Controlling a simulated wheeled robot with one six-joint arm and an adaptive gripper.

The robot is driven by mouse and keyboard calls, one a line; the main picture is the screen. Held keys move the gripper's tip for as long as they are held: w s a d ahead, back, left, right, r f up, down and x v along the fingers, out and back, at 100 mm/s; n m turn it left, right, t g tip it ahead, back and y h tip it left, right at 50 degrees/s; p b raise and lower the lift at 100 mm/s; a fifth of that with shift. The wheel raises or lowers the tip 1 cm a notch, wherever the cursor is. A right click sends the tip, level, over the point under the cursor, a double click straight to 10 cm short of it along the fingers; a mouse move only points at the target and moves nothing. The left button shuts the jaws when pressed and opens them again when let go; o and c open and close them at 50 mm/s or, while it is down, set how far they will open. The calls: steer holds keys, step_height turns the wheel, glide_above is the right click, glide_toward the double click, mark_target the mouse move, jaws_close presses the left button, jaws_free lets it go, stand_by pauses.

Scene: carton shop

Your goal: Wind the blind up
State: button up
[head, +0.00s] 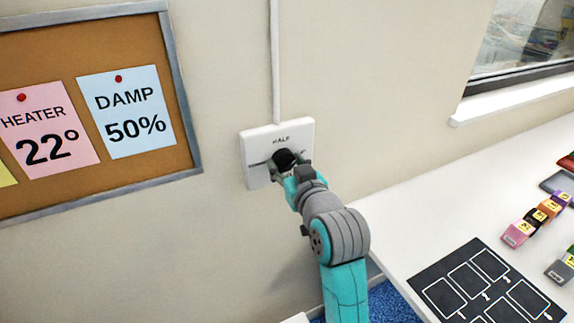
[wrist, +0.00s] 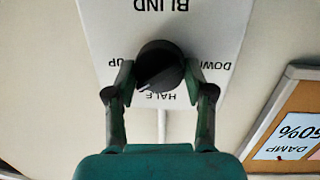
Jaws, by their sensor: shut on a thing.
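A white wall plate (head: 254,165) carries a round black knob (head: 284,157). The plate (wrist: 105,35) appears upside down in the wrist view, with the words BLIND, UP, DOWN and HALF around the knob (wrist: 160,62). UP is on the left there, DOWN on the right and HALF below. My gripper (wrist: 160,74) is shut on the knob, one finger on each side. A thin pale mark on the knob's lower left seems to lie between UP and HALF. In the head view my gripper (head: 289,168) covers the plate's lower right. No blind is clearly visible.
A cork board (head: 150,40) with HEATER 22° and DAMP 50% notes hangs left of the plate. A white conduit (head: 275,60) runs up from the plate. A white table (head: 430,205) with a black mat (head: 452,300) and small cartons stands right, below a window (head: 520,40).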

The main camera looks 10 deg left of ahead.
steer(key=m+g+y, duration=0.1)
steer(key=m, duration=0.5)
steer(key=shift+d, duration=0.1)
stand_by(0.6)
steer(key=o, duration=1.2)
steer(key=shift+w, duration=0.1)
steer(key=v, duration=1.2)
